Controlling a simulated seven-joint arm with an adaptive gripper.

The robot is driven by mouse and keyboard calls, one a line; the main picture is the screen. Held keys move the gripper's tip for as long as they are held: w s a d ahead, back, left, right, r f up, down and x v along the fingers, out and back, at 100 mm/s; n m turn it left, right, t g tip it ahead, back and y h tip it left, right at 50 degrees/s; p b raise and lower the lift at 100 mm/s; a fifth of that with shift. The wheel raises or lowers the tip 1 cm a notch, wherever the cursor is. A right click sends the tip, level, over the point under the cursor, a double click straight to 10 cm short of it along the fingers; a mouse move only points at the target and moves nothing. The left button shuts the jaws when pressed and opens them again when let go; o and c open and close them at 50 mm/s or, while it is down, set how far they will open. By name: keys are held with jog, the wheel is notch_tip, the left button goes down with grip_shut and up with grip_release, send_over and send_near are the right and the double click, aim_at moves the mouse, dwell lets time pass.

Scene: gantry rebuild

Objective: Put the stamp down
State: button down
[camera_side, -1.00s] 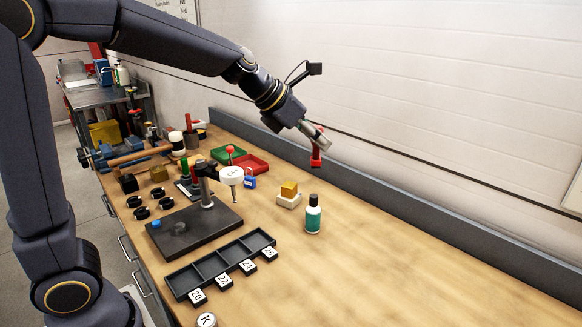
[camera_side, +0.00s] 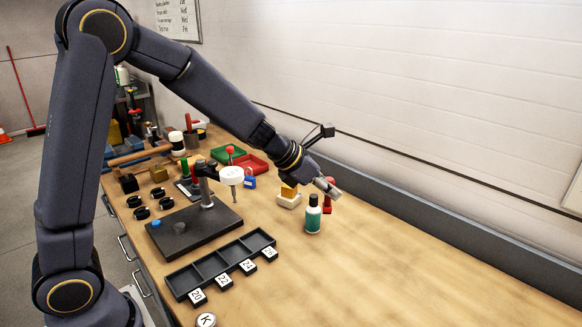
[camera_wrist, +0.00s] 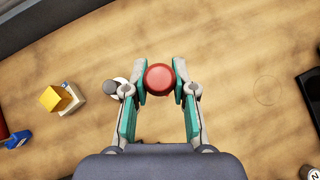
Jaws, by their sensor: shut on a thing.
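A red stamp is gripped in my gripper; its body shows in the side view (camera_side: 328,205) just behind the teal bottle, upright. In the wrist view its round red top (camera_wrist: 160,79) sits between the teal-lined fingers. My gripper (camera_side: 328,187) is shut on the stamp, and the wrist view shows the fingers (camera_wrist: 160,88) on both sides of it. The stamp's base is low, at or close to the bench top; I cannot tell whether it touches.
The teal bottle (camera_side: 313,218) stands close to the stamp. A yellow block on a pale base (camera_side: 289,199) is to its left. A black compartment tray (camera_side: 222,262) and a dark plate with a post (camera_side: 195,229) lie further left. The bench's right part is clear.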

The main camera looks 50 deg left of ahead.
jog(key=shift+w+a+f+x, duration=0.15)
jog(key=shift+a+x, duration=0.4)
jog(key=shift+x, duration=2.1)
jog(key=shift+w+a+f+x, duration=0.1)
jog(key=shift+a+x, duration=0.45)
jog(key=shift+x, duration=2.1)
jog(key=shift+w+a+f+x, duration=0.15)
jog(key=shift+a+x, duration=0.4)
jog(key=shift+x, duration=2.05)
jog(key=c, duration=0.9)
grip_release()
jog(key=shift+c, duration=0.2)
